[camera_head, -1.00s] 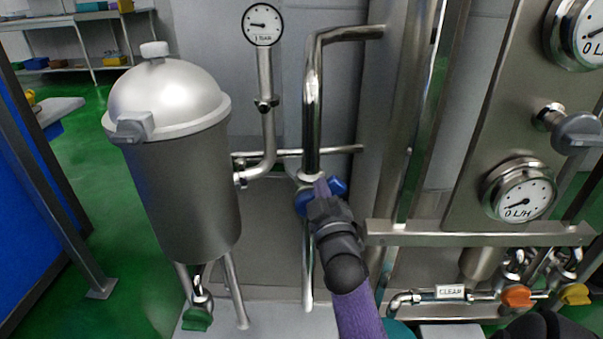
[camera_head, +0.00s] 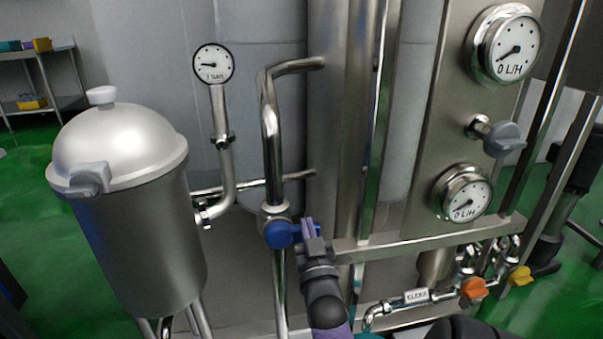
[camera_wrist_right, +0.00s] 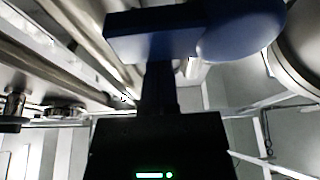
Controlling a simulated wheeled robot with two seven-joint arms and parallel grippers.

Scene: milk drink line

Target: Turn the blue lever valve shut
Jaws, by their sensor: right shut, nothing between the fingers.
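The blue lever valve (camera_head: 278,234) sits on a vertical steel pipe (camera_head: 271,140). Its lever points to the right, roughly across the pipe. My right gripper (camera_head: 308,229), with purple fingertips, is at the lever's right end and hides part of it. The gripper is shut with nothing between its fingers. In the right wrist view the blue lever (camera_wrist_right: 150,38) lies across the top, just beyond the dark gripper fingers. Whether they touch it is unclear. My left gripper is not in view.
A domed steel tank (camera_head: 140,225) stands at left. A pressure gauge (camera_head: 214,64) rises behind it. A panel with two flow gauges (camera_head: 502,46) and a grey knob (camera_head: 504,138) stands at right. A steel rail (camera_head: 430,240) runs beside my right gripper, with orange (camera_head: 473,288) and yellow (camera_head: 519,276) handles below.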

